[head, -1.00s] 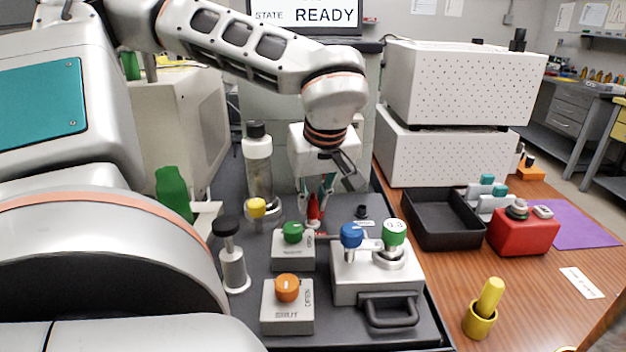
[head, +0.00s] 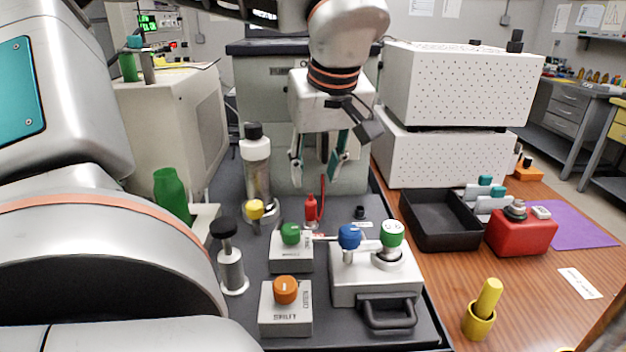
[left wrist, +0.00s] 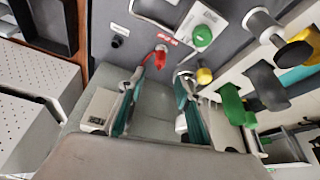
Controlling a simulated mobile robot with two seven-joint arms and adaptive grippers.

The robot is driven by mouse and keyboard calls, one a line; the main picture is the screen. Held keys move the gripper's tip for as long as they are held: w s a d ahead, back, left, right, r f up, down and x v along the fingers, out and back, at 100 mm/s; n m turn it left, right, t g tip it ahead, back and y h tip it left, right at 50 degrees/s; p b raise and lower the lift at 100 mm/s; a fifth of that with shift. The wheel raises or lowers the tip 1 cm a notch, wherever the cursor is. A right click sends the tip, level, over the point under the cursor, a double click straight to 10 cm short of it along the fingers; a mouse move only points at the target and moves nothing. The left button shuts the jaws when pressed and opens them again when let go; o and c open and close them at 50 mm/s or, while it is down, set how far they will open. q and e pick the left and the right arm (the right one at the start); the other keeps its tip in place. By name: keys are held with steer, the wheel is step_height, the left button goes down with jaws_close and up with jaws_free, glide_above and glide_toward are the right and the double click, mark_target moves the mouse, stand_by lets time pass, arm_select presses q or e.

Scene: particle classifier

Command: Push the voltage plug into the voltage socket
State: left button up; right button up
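The red voltage plug (head: 311,209) stands upright on the dark panel, behind the green-knobbed box, with a red cable rising behind it. It also shows in the left wrist view (left wrist: 160,57), beside a red label (left wrist: 168,39). Its foot is too small to tell how deep it sits, and I see no separate voltage socket. My left gripper (head: 318,172) is open and empty, pointing down above and behind the plug, apart from it. In the left wrist view its two fingers (left wrist: 159,78) are spread, with the plug beyond their tips. My right gripper is not in view.
A small black fitting (head: 361,212) sits to the plug's right. A clear bottle (head: 256,165) and yellow knob (head: 255,210) stand to its left. The blue-and-green-knobbed box (head: 375,280) is in front. A black tray (head: 440,219) and stacked white boxes (head: 450,85) lie right.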

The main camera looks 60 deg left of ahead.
arm_select(q)
steer(key=shift+v, duration=1.3)
steer(key=shift+r, duration=0.1)
